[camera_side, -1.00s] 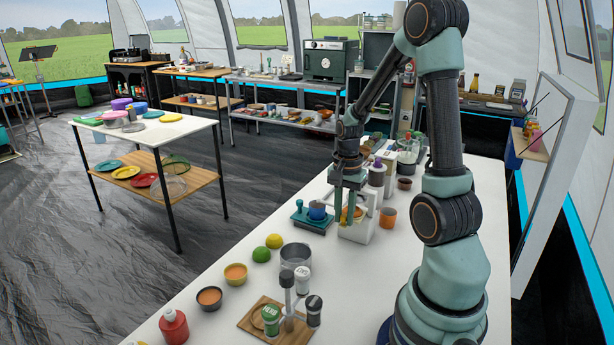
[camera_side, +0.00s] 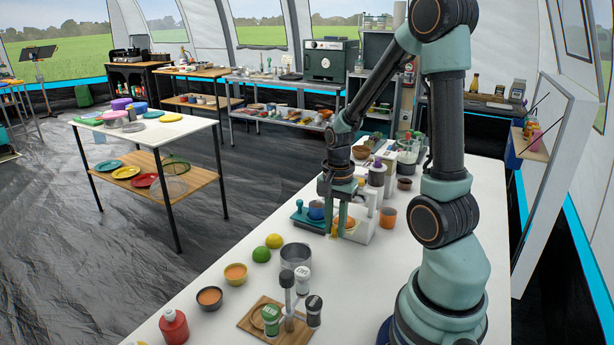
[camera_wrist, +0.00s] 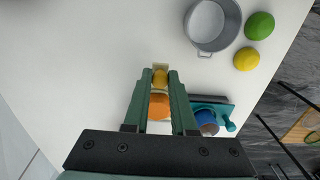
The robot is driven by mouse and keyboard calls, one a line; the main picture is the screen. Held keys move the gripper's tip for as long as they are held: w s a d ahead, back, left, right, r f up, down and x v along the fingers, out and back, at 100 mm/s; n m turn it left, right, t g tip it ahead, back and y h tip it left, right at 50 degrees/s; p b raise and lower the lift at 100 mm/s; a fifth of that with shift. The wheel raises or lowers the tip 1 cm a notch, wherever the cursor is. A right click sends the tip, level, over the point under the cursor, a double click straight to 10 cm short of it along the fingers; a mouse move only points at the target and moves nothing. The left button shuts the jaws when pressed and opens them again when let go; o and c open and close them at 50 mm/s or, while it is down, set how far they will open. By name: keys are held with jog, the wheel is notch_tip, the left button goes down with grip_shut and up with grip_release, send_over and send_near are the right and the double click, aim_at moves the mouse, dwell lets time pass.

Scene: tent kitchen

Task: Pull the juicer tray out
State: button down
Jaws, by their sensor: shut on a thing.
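The juicer is a white block-shaped body (camera_side: 369,203) on the white table, just behind my gripper. An orange rounded part shows low at its front, between my fingers in the wrist view (camera_wrist: 159,106). The juicer tray shows as a small yellow piece (camera_wrist: 160,76) with a pale edge around it, at my fingertips. My gripper (camera_side: 335,234) points down close to the table top and is shut on the tray's yellow piece. It also shows in the wrist view (camera_wrist: 160,74). My fingers hide much of the tray, and I cannot tell how far out it sits.
A teal press (camera_side: 302,217) with a blue cup (camera_side: 316,210) stands close to the left of my gripper. A grey metal pot (camera_side: 296,257), lime (camera_side: 261,254) and lemon (camera_side: 274,241) stand nearer the camera. An orange cup (camera_side: 388,217) stands right of the juicer.

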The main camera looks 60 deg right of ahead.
jog(key=c, duration=0.7)
grip_release()
jog(key=shift+r, duration=3.55)
